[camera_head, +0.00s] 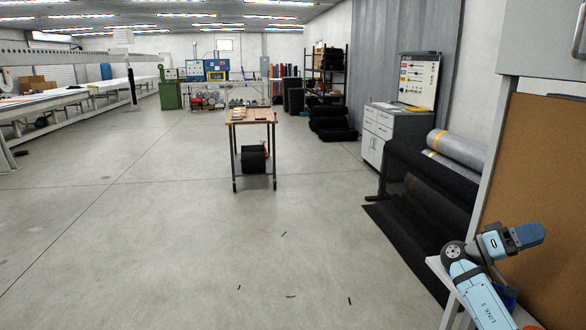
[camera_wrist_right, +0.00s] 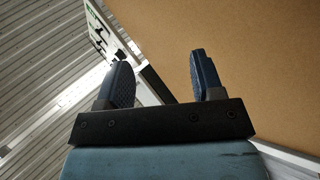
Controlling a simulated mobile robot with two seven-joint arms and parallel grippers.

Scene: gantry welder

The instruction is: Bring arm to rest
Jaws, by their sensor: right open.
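My right arm comes in at the lower right of the head view, with its light blue links bent at the wrist. My right gripper (camera_head: 530,235) points to the right and lies in front of the brown board. In the right wrist view the right gripper (camera_wrist_right: 160,82) has its two dark blue fingers wide apart, with nothing between them. My left gripper and left arm are not in view.
A brown board (camera_head: 535,180) in a grey frame stands close behind the right gripper. Rolls of material (camera_head: 455,150) on a rack stand left of it. A small wooden-topped cart (camera_head: 252,116) stands further off. The concrete floor (camera_head: 150,240) at left is mostly clear.

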